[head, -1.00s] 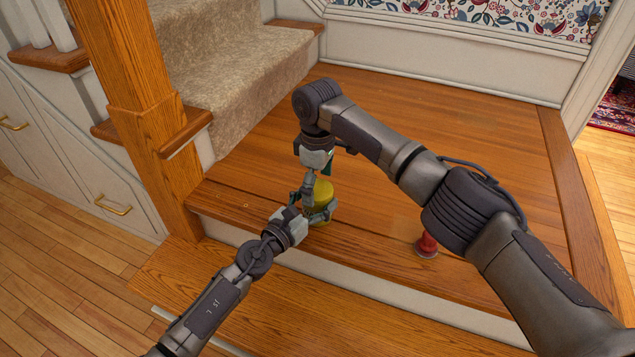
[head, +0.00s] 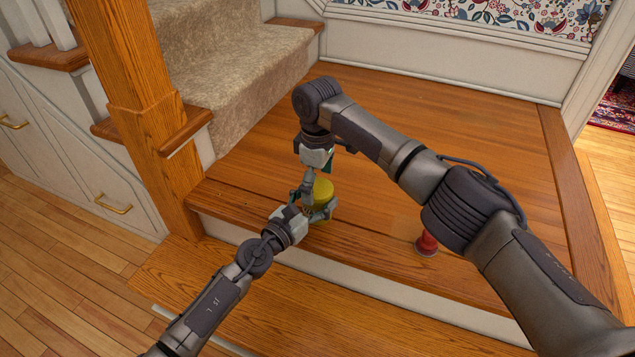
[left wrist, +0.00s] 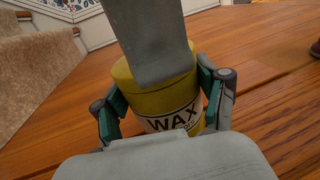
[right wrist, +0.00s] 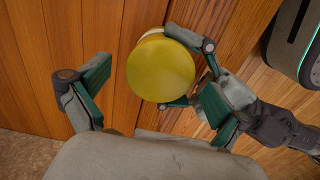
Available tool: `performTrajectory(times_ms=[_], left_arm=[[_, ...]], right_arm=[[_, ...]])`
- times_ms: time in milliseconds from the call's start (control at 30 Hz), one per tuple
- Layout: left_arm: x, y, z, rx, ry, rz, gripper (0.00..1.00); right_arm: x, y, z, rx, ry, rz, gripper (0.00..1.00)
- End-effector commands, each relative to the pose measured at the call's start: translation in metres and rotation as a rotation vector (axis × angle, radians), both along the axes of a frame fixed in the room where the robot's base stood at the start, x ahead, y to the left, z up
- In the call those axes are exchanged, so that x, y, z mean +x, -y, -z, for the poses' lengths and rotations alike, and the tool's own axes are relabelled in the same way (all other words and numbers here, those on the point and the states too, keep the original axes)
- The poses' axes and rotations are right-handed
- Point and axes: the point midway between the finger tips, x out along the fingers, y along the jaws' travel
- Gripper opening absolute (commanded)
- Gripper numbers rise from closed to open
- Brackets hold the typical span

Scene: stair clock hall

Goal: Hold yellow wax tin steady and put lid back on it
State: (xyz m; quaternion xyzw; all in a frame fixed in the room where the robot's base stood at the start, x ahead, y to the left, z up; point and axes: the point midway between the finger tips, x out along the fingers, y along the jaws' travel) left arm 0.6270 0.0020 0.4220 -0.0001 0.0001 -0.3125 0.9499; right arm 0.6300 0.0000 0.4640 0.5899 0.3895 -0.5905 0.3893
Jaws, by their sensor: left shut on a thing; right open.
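The yellow wax tin (left wrist: 178,108) stands upright on the wooden landing, its WAX label facing the left wrist camera. My left gripper (head: 319,213) is shut around the tin's sides. The plain yellow lid (right wrist: 160,70) is on top of the tin in the right wrist view; it also shows in the head view (head: 324,187). I cannot tell whether it is fully seated. My right gripper (head: 308,184) is open just above and beside the lid, with its fingers apart. A grey finger part hides some of the tin's top in the left wrist view.
A red object (head: 427,244) with a round base stands on the landing to the right, near my right arm. A wooden newel post (head: 140,120) and carpeted stairs (head: 235,75) are at the left. The back of the landing (head: 440,115) is clear.

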Motion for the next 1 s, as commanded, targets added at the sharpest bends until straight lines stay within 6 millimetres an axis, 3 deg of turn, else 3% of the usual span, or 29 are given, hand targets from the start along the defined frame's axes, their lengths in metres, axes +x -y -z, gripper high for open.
performTrajectory(times_ms=[167, 633, 800, 1000], left_arm=[[0.0, 0.0, 0.0, 0.0, 0.0, 0.0, 0.0], [0.0, 0.0, 0.0, 0.0, 0.0, 0.0, 0.0], [0.0, 0.0, 0.0, 0.0, 0.0, 0.0, 0.0], [0.0, 0.0, 0.0, 0.0, 0.0, 0.0, 0.0]], right_arm=[[0.001, 0.0, -0.012, 0.001, 0.002, 0.0, 1.0], [0.001, 0.0, -0.103, 0.0, 0.002, 0.001, 1.0], [0.0, 0.0, -0.118, 0.0, 0.0, 0.0, 1.0], [0.0, 0.0, -0.12, -0.001, 0.0, 0.0, 1.0]])
